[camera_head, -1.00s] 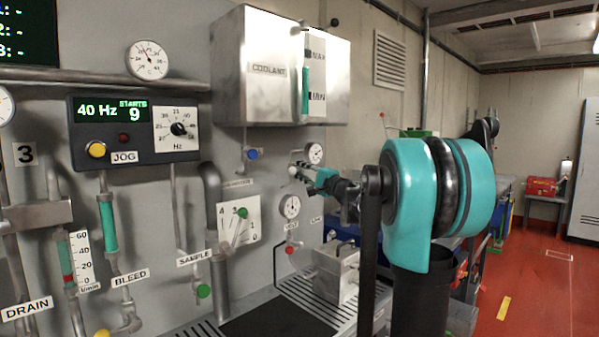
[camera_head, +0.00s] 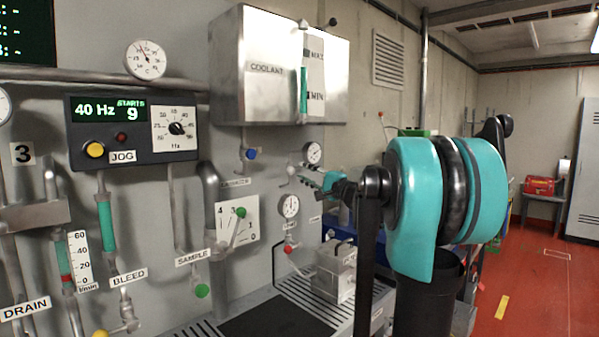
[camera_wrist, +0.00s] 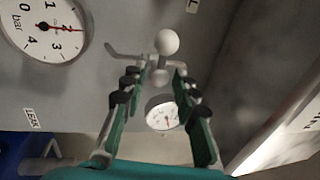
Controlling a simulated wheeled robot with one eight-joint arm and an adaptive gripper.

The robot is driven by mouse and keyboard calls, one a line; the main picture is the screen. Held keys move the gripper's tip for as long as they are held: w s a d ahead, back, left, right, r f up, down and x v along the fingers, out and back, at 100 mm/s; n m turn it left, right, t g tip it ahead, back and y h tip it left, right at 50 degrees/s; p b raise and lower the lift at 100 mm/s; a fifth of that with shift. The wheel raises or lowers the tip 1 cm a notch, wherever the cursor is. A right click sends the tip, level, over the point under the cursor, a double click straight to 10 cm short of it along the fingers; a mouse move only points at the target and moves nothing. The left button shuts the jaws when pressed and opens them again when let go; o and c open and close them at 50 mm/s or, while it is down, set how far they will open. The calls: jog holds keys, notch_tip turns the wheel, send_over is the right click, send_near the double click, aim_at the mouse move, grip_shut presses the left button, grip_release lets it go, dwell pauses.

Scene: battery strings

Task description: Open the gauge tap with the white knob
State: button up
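The white knob (camera_wrist: 167,42) shows in the wrist view as a round ball just beyond my fingertips, with a pale stem below it and a grey lever to its left. My gripper (camera_wrist: 163,68) is open, its two green fingers with dark pads spread and nothing held between them. A small round gauge (camera_wrist: 163,115) shows between the fingers, farther down. In the head view, the white knob (camera_head: 291,171) is small on the wall below a white gauge (camera_head: 313,153). My gripper (camera_head: 310,180) is just to its right, partly hidden by my arm.
A large bar gauge (camera_wrist: 45,28) is at the left of the wrist view. In the head view, another gauge (camera_head: 289,206) and a red-knobbed tap (camera_head: 289,250) are below. A blue-knobbed tap (camera_head: 251,154) is to the left, under the coolant tank (camera_head: 262,90).

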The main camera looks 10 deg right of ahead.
jog(key=v, duration=0.8)
jog(key=shift+s+d, duration=0.1)
